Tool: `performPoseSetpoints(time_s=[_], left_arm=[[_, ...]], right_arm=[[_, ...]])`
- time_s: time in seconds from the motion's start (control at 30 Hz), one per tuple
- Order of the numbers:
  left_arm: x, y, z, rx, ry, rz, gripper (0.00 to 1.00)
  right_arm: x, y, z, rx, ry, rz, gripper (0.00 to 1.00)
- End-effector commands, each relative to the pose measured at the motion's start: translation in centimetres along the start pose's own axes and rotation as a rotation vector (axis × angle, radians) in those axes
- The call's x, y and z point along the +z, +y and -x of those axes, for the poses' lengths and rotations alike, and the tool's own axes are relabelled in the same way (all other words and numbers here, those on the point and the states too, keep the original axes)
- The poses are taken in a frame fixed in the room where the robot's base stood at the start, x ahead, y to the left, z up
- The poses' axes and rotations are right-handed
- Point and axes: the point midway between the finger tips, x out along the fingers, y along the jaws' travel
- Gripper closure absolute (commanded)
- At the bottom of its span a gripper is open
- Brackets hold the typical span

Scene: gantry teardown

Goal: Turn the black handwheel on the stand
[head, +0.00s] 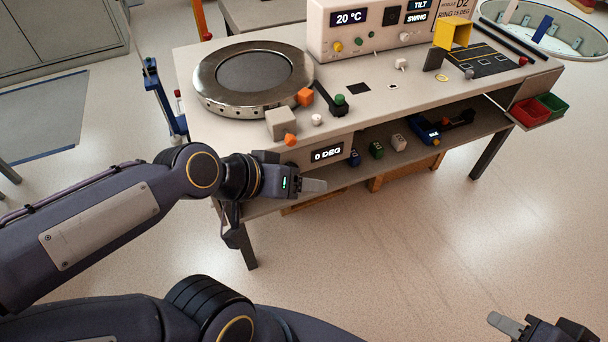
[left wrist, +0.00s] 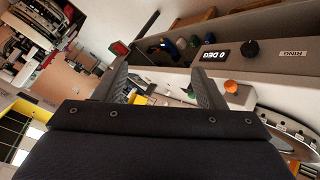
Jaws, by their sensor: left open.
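The black handwheel (left wrist: 251,47) shows in the left wrist view as a small round black knob on the grey front panel, between the 0 DEG display (left wrist: 211,54) and the RING label (left wrist: 292,53). In the head view my left gripper and wrist seem to cover it. My left gripper (head: 314,185) is in front of the stand, level with the panel below the tabletop. In the left wrist view its fingers (left wrist: 160,82) are apart with nothing held, and the handwheel lies beyond and right of them. My right gripper (head: 512,324) is at the lower right, partly cut off, far from the stand.
On the tabletop (head: 230,132) are a metal ring turntable (head: 255,80), a grey block with orange knobs (head: 281,124) and a control box (head: 365,25). Small blocks (head: 377,150) stand on the lower shelf. Red and green bins (head: 530,112) hang at the right end. The floor in front is clear.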

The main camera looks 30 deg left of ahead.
Motion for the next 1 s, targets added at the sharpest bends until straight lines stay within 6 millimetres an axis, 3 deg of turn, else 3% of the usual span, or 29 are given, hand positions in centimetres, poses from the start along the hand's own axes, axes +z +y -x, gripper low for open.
performPoseSetpoints(time_s=[0.03, 0.2, 0.33, 0.5, 0.63, 0.8, 1.0], left_arm=[[0.3, -1.3, -4.4, 0.026, 0.062, 0.001, 0.36], [-3.7, -4.7, -13.4, -0.031, 0.351, 0.024, 0.36], [-4.5, -9.3, -19.6, -0.22, 0.534, 0.026, 0.36], [-2.5, -15.9, -25.3, -0.601, 0.707, -0.051, 0.36], [0.0, -18.9, -26.8, -0.89, 0.783, -0.149, 0.36], [1.9, -20.0, -26.5, -1.124, 0.83, -0.241, 0.36], [1.3, -21.0, -26.2, -1.182, 0.843, -0.258, 0.36]], right_arm=[[1.9, 1.6, -3.6, 0.0, -0.001, 0.0, 0.64], [4.8, 4.3, -9.4, 0.0, -0.001, 0.0, 0.64], [7.0, 6.3, -13.7, 0.0, -0.001, 0.0, 0.64], [9.6, 8.7, -19.0, 0.0, -0.001, 0.0, 0.64], [11.1, 10.0, -21.9, 0.0, -0.001, 0.0, 0.64], [11.9, 10.7, -23.5, 0.0, -0.001, 0.0, 0.64], [12.1, 10.9, -23.8, 0.0, 0.0, 0.0, 0.64]])
